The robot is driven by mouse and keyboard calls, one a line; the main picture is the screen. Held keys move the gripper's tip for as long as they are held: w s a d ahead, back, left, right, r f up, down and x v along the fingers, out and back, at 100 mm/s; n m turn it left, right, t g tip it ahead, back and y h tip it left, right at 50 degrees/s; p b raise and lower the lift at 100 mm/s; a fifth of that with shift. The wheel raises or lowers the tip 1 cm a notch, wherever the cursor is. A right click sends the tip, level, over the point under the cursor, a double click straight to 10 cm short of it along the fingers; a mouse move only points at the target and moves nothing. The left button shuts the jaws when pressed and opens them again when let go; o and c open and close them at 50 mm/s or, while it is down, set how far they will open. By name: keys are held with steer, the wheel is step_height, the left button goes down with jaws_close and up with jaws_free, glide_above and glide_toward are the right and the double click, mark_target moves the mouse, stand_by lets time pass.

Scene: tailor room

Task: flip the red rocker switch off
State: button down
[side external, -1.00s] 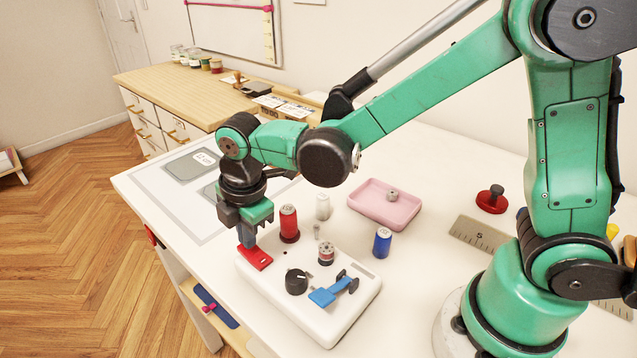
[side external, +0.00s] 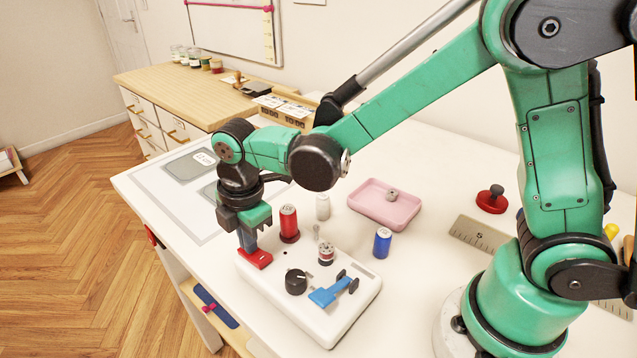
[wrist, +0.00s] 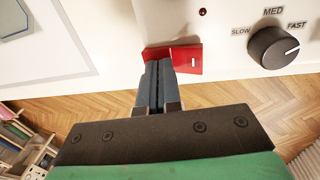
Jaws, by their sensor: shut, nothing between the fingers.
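The red rocker switch (side external: 256,260) sits at the left end of the white control panel (side external: 318,325). In the wrist view, the fingertips (wrist: 158,64) overlap the left and middle part of the switch. They look to be at or on its surface; exact contact is hidden.
The panel also carries a black speed knob (side external: 296,282) and a blue lever (side external: 329,292). A red thread spool (side external: 289,222) stands close behind my gripper. A blue spool (side external: 382,242) and a pink tray (side external: 385,205) are farther right.

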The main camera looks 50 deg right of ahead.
steer(key=shift+s+r, duration=0.15)
steer(key=shift+s, duration=0.5)
steer(key=shift+r, duration=0.1)
step_height(320, 180, up, 14)
steer(key=w, duration=0.2)
steer(key=shift+w, duration=0.1)
stand_by(0.3)
steer(key=s+d+f+m+t, duration=0.3)
steer(key=s+d+m, duration=0.1)
steer(key=m, duration=0.5)
steer(key=s+d+f+m+t, duration=0.2)
steer(key=s+d+m+t, duration=0.1)
steer(key=d+m, duration=0.4)
steer(key=shift+s+d+f+m, duration=0.15)
steer(key=shift+s+f+m, duration=0.25)
steer(key=shift+s+m, duration=0.45)
steer(key=shift+w, duration=0.2)
